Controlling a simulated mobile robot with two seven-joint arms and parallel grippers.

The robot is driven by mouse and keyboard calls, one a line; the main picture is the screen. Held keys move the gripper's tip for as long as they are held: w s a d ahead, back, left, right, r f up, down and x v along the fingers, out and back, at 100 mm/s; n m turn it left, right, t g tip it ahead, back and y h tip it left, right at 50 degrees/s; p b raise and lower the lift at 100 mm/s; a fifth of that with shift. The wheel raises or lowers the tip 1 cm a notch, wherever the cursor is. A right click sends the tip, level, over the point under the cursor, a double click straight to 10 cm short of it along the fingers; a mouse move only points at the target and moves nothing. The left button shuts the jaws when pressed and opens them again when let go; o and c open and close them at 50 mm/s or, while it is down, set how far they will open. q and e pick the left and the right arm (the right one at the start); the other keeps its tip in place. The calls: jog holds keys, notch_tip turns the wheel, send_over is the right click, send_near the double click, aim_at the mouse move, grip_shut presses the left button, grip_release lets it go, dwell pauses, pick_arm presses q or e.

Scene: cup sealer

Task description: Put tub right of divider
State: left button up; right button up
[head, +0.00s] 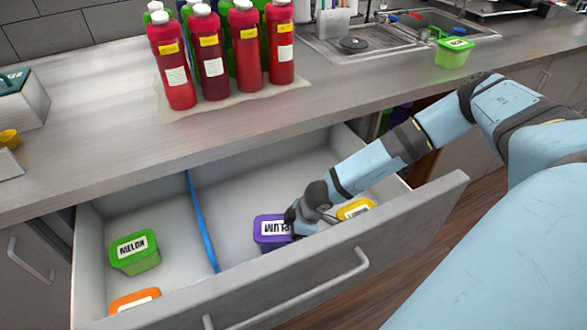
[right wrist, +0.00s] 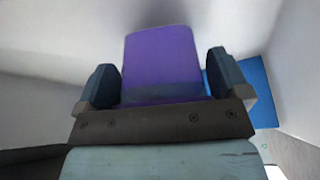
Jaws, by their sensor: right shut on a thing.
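The purple tub labelled PLUM (head: 270,230) is inside the open drawer (head: 240,190), to the right of the blue divider (head: 201,222). My right gripper (head: 300,218) is shut on this tub from its right side. The right wrist view shows the purple tub (right wrist: 160,65) between the two fingers (right wrist: 172,88), with a blue surface (right wrist: 262,92) beyond the finger at the right. I cannot tell whether the tub touches the drawer floor. My left gripper is not in view.
Left of the divider are a green MELON tub (head: 135,255) and an orange tub (head: 134,300). A yellow tub (head: 355,209) is right of my gripper. On the counter stand several red bottles (head: 212,60) and a green tub (head: 454,54). Drawer floor between PLUM and divider is clear.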

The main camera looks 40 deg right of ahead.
notch_tip(320, 180, down, 3)
jog(key=shift+r, duration=0.1)
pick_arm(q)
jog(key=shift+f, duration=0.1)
pick_arm(e)
jog(key=o, duration=0.8)
jog(key=shift+f, duration=0.25)
jog(key=shift+o, duration=0.2)
jog(key=shift+r, duration=0.1)
jog(key=shift+d+r, duration=0.1)
jog(key=shift+r, duration=0.2)
pick_arm(q)
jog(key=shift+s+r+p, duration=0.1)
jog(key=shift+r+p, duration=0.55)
jog(key=shift+p, duration=0.95)
pick_arm(e)
jog(key=v, duration=1.1)
jog(key=shift+r, duration=0.25)
